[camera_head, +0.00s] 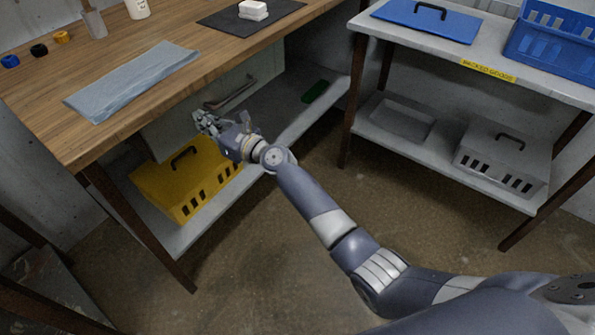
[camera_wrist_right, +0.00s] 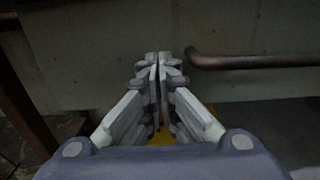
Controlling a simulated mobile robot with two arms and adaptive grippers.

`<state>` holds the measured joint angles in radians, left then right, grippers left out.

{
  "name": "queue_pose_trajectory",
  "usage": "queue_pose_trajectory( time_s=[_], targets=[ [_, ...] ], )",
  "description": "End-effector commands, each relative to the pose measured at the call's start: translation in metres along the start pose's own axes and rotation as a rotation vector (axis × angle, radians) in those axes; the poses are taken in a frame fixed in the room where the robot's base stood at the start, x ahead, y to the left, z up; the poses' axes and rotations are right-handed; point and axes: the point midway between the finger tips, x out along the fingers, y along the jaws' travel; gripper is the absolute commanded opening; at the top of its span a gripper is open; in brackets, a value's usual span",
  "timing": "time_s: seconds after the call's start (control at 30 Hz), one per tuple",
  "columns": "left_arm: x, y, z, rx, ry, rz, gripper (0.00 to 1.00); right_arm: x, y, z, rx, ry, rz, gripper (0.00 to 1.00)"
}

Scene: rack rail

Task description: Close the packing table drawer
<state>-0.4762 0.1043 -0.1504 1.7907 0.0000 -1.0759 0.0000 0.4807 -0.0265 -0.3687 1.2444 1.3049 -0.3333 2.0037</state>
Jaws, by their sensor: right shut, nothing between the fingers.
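The packing table (camera_head: 95,130) has a brown wooden top. Its pale grey drawer (camera_head: 262,72) is under the top, with a bar handle (camera_head: 232,94) on its front. In the right wrist view the drawer front (camera_wrist_right: 100,50) fills the upper part, and the dark handle (camera_wrist_right: 250,61) is to the right of the fingers. My right gripper (camera_head: 200,118) is shut and empty, at the drawer front to the left of the handle. I cannot tell whether the fingertips touch the front. How far the drawer stands out is hard to judge. My left gripper is not in view.
A yellow crate (camera_head: 165,203) stands on the table's lower shelf, below my gripper. A green item (camera_head: 315,91) lies further along that shelf. A second table with a blue lid (camera_head: 430,20), a blue crate (camera_head: 550,45) and a grey crate (camera_head: 500,160) stands at the right.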

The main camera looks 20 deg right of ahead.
Motion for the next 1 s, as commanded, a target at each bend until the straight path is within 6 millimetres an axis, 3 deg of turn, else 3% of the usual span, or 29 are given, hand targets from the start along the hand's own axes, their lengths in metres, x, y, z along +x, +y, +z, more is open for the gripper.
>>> queue_pose_trajectory(
  time_s=[0.47,1.0],
  targets=[
    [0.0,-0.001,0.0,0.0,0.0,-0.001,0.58,-0.005,-0.002,0.008,-0.002,-0.014,-0.006,0.0],
    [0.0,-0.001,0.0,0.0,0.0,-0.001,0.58,-0.099,-0.001,0.002,-0.002,-0.005,-0.004,0.0]
  ],
)
